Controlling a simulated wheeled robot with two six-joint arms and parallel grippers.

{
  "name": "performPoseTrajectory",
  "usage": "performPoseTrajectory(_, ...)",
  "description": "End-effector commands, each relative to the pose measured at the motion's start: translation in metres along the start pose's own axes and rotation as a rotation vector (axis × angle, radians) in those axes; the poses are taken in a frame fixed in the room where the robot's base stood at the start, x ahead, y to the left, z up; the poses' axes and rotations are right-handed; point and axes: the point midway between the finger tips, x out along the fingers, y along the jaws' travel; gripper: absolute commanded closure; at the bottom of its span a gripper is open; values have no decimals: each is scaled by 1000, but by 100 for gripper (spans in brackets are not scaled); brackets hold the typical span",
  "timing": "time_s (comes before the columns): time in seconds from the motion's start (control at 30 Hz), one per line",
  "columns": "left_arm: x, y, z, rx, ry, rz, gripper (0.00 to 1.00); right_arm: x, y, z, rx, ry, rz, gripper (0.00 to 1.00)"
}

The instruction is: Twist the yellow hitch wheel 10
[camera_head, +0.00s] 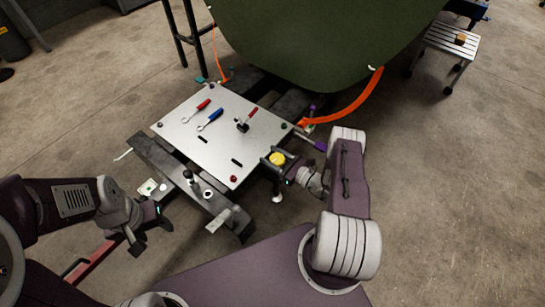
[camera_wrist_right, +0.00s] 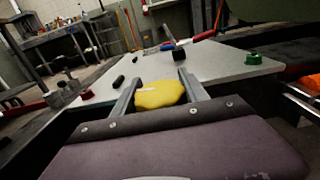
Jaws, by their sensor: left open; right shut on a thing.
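The yellow hitch wheel (camera_head: 277,158) sits at the right front edge of a pale metal plate (camera_head: 185,130). My right gripper (camera_head: 272,157) is shut on it, with one finger on each side. In the right wrist view the yellow wheel (camera_wrist_right: 160,94) shows between the two grey fingers of my right gripper (camera_wrist_right: 158,92), with its lobed top visible. What lies under the wheel is hidden. My left gripper (camera_head: 152,232) is open and empty, low at the left, in front of the dark beam and apart from the plate.
On the plate lie a red-handled tool (camera_head: 197,110), a blue-handled tool (camera_head: 210,120) and a hammer (camera_head: 245,121). A dark beam (camera_head: 180,180) runs along the plate's front left. A green panel (camera_head: 310,40) hangs behind. A step stool (camera_head: 450,42) stands at the far right.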

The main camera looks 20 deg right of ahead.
Motion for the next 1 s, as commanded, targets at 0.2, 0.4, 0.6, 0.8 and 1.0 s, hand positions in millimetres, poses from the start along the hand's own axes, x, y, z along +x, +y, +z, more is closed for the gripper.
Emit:
performPoseTrajectory(0.2,27,0,3,0,0,0,46,-1,3,-6,-6,0,202,89)
performPoseTrajectory(0.4,54,-1,6,0,0,0,46,-2,8,-8,-7,1,393,89)
performPoseTrajectory(0.6,88,-2,9,0,0,0,46,-4,13,-10,-7,1,583,89)
performPoseTrajectory(0.8,122,-2,13,0,0,0,46,-7,17,-10,-6,2,756,89)
performPoseTrajectory(1.0,150,-3,16,0,0,0,46,-9,20,-8,-5,1,892,89)
